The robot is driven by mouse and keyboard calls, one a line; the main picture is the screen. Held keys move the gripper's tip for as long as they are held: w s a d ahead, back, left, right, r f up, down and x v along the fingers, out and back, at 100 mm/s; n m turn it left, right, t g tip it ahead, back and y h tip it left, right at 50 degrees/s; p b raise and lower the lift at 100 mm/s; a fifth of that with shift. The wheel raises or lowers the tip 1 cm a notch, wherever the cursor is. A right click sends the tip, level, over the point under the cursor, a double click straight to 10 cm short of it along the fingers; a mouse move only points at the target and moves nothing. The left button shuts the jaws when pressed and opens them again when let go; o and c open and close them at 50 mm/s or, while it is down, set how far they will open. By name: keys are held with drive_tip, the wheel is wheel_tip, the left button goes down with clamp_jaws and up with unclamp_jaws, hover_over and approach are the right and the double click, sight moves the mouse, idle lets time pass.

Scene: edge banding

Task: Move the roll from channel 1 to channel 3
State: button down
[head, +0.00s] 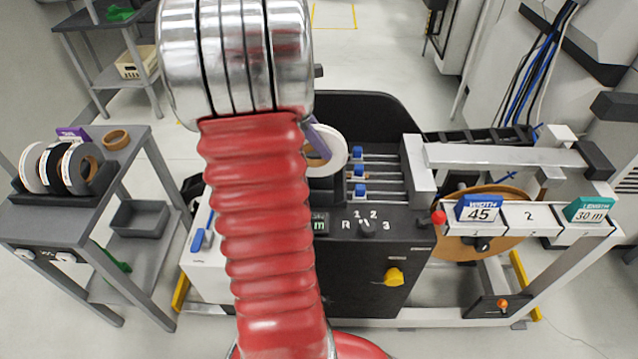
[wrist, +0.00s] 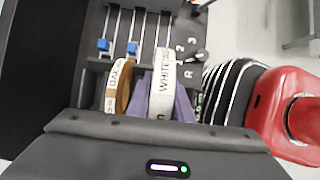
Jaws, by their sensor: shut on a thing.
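The roll marked WHITE (wrist: 162,75), a white ring with a brown core, stands on edge between the purple fingers of my gripper (wrist: 163,108), which is shut on it. In the head view the white roll (head: 337,150) shows behind my red arm sleeve, with a purple finger (head: 311,137) beside it. A second roll marked OAK (wrist: 124,92) stands just left of my gripper in the wrist view. The channels show as parallel rails (wrist: 139,22) with blue sliders (wrist: 103,45). I cannot tell whether the white roll touches the channel floor.
A side table (head: 130,165) at left holds a rack of several rolls (head: 68,168) and a loose brown roll (head: 116,138). My arm hides the machine's middle.

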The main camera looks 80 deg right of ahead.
sight(324, 161)
wheel_tip(324, 161, down, 5)
drive_tip(key=shift+f, duration=0.1)
idle(0.3)
drive_tip(key=shift+f, duration=1.85)
drive_tip(key=shift+f, duration=0.25)
drive_tip(key=c, duration=1.6)
unclamp_jaws()
drive_tip(key=shift+w+r, duration=0.1)
drive_tip(key=shift+r, duration=0.3)
drive_tip(key=v, duration=1.1)
drive_tip(key=shift+w+r, duration=0.2)
drive_tip(key=shift+r, duration=0.15)
